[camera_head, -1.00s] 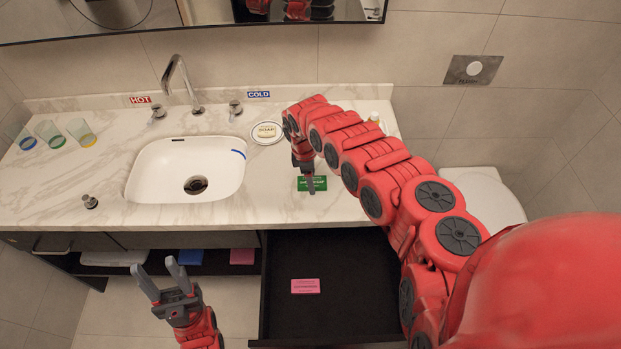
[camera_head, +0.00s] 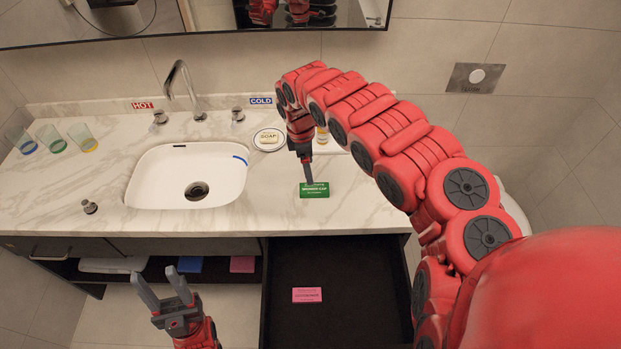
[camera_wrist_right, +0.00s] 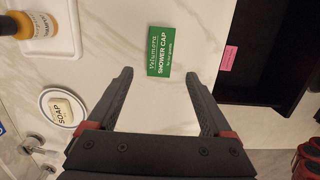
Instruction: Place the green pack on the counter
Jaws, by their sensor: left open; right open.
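The green pack (camera_head: 314,190), labelled shower cap, lies flat on the marble counter (camera_head: 270,215), right of the sink and near the front edge. In the right wrist view the pack (camera_wrist_right: 159,51) lies just beyond the fingertips, with nothing between the fingers. My right gripper (camera_wrist_right: 163,85) is open and empty above the counter; in the head view it (camera_head: 308,180) points down at the pack's back edge. My left gripper (camera_head: 160,285) is open and empty, low in front of the cabinet, left of the open drawer.
The open drawer (camera_head: 340,260) holds a pink pack (camera_head: 307,295). Soap (camera_head: 268,138) on a round dish sits behind the green pack, with a bottle (camera_wrist_right: 20,25) on a white tray beside it. The sink (camera_head: 190,170) and several glasses (camera_head: 50,138) are left.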

